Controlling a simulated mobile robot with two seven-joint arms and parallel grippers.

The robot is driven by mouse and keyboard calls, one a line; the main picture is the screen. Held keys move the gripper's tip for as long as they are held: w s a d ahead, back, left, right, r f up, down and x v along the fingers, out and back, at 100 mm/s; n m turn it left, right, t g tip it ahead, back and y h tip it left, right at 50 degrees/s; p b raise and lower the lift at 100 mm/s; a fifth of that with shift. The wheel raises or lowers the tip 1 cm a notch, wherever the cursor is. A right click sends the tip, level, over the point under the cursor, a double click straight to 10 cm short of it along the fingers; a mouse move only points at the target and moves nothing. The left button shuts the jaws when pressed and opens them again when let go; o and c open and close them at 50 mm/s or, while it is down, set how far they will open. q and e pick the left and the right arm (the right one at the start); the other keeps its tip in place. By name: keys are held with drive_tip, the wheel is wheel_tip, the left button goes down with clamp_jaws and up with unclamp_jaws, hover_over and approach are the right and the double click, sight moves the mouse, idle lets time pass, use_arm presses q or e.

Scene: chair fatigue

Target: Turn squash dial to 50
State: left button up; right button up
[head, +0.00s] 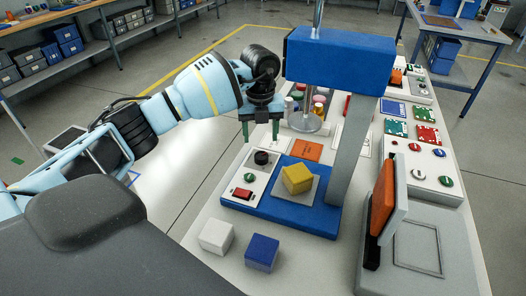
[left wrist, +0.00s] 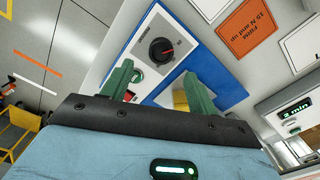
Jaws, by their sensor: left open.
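The squash dial, a black round knob (head: 262,158), sits on a white panel (head: 258,180) on the blue base of the press. It shows in the left wrist view as a black dial (left wrist: 161,51) with a red pointer mark toward the right; the scale marks are too small to read. My left gripper (head: 261,131), with green fingers, is above the dial, pointing down, open and empty. In the left wrist view the fingers (left wrist: 158,86) are apart and the dial lies beyond their tips, untouched. My right gripper is not in view.
A green button (head: 248,177) and a red switch (head: 243,193) share the panel. A yellow block (head: 297,178) sits on the blue base (head: 305,218) beside it. The blue press head (head: 340,62) and its grey column (head: 350,150) stand right of my gripper. White (head: 216,236) and blue (head: 262,252) cubes lie in front.

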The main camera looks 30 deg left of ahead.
sight(261, 155)
use_arm(q)
wheel_tip(261, 155, down, 7)
drive_tip(key=shift+f, duration=0.1)
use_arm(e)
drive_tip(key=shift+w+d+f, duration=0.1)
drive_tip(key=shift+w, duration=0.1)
use_arm(q)
drive_tip(key=c, duration=1)
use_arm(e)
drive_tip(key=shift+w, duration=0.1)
